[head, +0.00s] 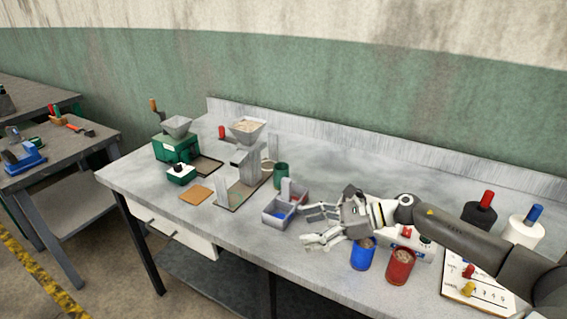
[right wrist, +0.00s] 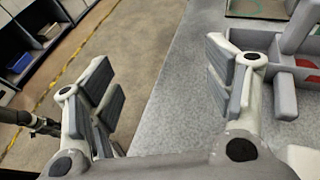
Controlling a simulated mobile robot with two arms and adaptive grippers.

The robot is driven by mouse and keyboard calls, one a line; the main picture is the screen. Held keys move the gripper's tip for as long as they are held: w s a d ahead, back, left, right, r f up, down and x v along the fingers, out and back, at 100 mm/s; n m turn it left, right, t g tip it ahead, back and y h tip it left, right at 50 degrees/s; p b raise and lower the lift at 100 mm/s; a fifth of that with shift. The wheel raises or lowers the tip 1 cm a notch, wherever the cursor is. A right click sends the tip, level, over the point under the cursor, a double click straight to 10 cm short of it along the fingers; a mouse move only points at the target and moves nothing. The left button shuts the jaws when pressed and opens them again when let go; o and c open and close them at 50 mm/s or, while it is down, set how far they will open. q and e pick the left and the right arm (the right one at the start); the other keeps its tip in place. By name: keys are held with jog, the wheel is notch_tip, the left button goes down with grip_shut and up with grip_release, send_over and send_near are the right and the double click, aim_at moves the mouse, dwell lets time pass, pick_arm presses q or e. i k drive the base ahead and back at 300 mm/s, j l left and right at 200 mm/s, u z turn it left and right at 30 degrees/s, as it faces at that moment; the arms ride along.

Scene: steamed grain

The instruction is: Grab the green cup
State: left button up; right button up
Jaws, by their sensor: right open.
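The green cup (head: 281,175) stands upright on the grey workbench in the head view, just behind the small grey divided tray (head: 276,219). My right gripper (head: 312,226) is open and empty, in front and to the right of the cup, beside the tray's right end and apart from the cup. In the right wrist view the two fingers of the right gripper (right wrist: 163,88) are spread wide with nothing between them.
A blue cup (head: 362,254) and a red cup (head: 401,266), both with grain, stand close below my right arm. A grey machine with a hopper (head: 247,131) stands left of the green cup. The bench surface (head: 345,165) behind my gripper is clear.

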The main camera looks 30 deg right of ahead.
aim_at(281, 169)
jog(key=i+l, duration=0.85)
